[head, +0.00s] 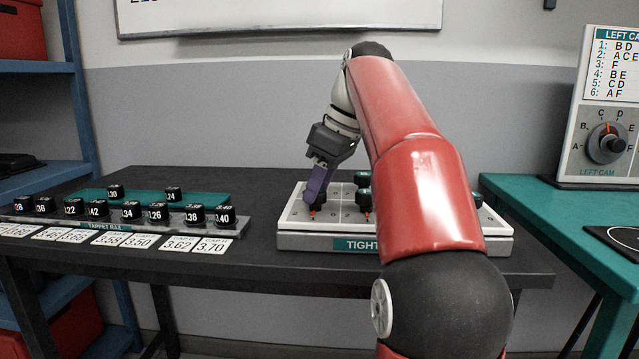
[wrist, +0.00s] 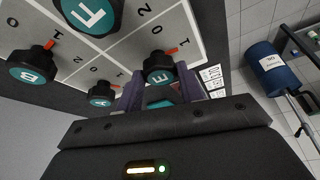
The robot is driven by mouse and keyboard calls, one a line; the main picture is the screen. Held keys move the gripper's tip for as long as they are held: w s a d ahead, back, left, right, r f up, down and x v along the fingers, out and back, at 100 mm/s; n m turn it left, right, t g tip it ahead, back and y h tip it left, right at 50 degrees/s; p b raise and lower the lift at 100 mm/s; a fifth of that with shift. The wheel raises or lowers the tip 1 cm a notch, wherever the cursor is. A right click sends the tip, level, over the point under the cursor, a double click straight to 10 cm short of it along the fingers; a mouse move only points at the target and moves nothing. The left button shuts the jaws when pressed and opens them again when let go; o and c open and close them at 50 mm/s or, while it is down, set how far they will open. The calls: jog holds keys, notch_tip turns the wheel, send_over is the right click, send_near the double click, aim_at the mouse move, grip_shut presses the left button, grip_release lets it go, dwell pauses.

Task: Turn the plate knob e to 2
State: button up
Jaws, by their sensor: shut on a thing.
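A tappet rack (head: 150,227) with several numbered black pieces lies to the left. A teal bench (head: 560,215) with a LEFT CAM dial (head: 605,143) stands at the right.

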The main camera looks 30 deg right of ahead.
jog(key=m, duration=0.2)
jog(key=m+h+p, duration=0.1)
jog(key=m, duration=0.1)
jog(key=m+t+h, duration=0.1)
jog(key=m, duration=0.1)
jog(key=shift+s+a+r+p, duration=0.1)
jog(key=shift+a+p, duration=0.15)
jog(key=shift+p, duration=0.05)
jog(key=m+h, duration=0.1)
jog(key=m, duration=0.3)
jog(key=shift+a+h+p, duration=0.1)
jog(key=shift+h+p, duration=0.3)
jog(key=shift+m, duration=0.3)
jog(key=o, duration=1)
jog(key=v, duration=0.7)
jog(key=shift+s+a+r, duration=0.1)
jog(key=shift+r, duration=0.15)
